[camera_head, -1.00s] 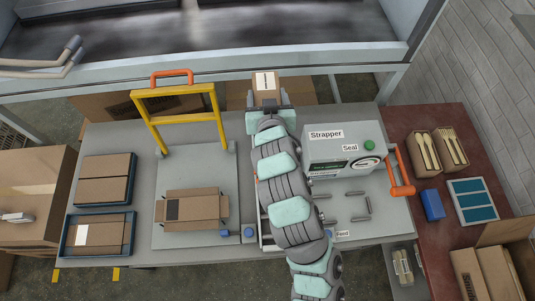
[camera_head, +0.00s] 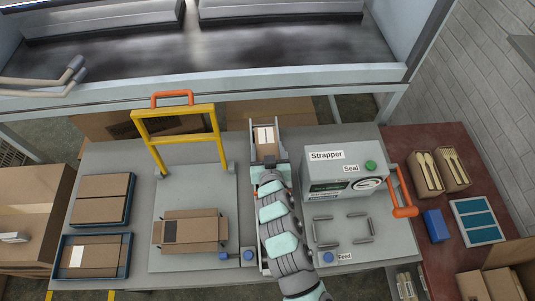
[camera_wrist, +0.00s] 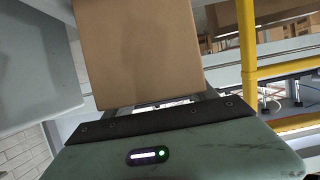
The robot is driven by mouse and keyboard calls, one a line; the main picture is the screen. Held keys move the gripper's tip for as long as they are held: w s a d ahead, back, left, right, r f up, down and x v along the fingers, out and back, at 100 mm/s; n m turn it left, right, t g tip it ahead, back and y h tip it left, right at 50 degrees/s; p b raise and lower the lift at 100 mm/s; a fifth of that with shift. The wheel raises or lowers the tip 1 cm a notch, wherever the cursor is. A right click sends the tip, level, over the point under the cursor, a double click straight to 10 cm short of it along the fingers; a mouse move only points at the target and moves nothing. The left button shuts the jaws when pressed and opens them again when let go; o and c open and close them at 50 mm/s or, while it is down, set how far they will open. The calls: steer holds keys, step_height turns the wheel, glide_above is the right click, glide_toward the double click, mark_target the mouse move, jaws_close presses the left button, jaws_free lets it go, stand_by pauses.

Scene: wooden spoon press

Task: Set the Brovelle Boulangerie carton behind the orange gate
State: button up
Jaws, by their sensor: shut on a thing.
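A small brown carton (camera_head: 265,149) with a white label is held in my gripper (camera_head: 266,158), which is shut on it from both sides. The label is too small to read. The carton appears over the back of the bench, left of the strapper. In the wrist view the carton (camera_wrist: 140,50) fills the upper middle, beyond the gripper's dark edge. A small orange piece (camera_head: 256,193) shows beside my wrist, mostly hidden by my arm; I cannot tell whether it is the orange gate. A yellow frame (camera_head: 151,143) with an orange handle stands upright to the left.
The strapper (camera_head: 342,180) with an orange lever (camera_head: 402,190) stands close on the right. An open flat carton (camera_head: 190,231) lies on the left plate. Blue trays (camera_head: 125,258) hold cartons at far left. A conveyor (camera_head: 290,40) runs behind the bench (camera_head: 105,155).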

steer(key=shift+f, duration=1.55)
